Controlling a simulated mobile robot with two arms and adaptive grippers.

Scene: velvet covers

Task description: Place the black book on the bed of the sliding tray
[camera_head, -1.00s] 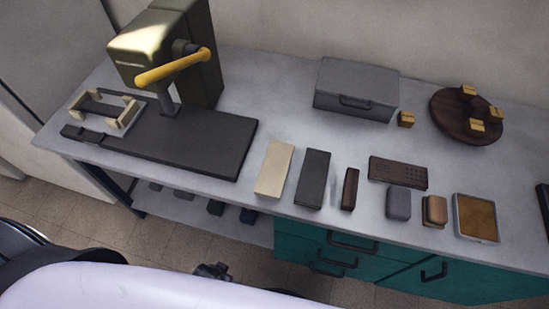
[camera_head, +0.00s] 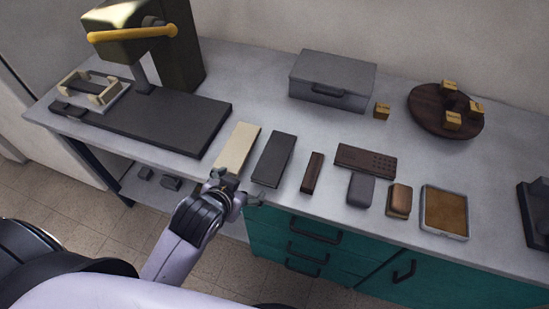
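The black book (camera_head: 274,160) lies flat near the table's front edge, just right of a cream book (camera_head: 238,148). At the far left, a yellow-handled press has a long dark plate (camera_head: 178,122) and a small tray with cream blocks (camera_head: 112,99) around a dark bed. I cannot tell for certain which part is the sliding tray. My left gripper (camera_head: 231,184) is at the table's front edge, by the near end of the cream book and left of the black book. Its fingers look spread, with nothing visible between them. My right gripper is out of view.
Right of the black book lie a narrow dark-brown block (camera_head: 312,172), a perforated brown block (camera_head: 366,159), a grey pad (camera_head: 361,189), a tan pad (camera_head: 399,200) and a framed tray (camera_head: 445,211). A grey case (camera_head: 332,80) and a round board (camera_head: 430,112) stand behind.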

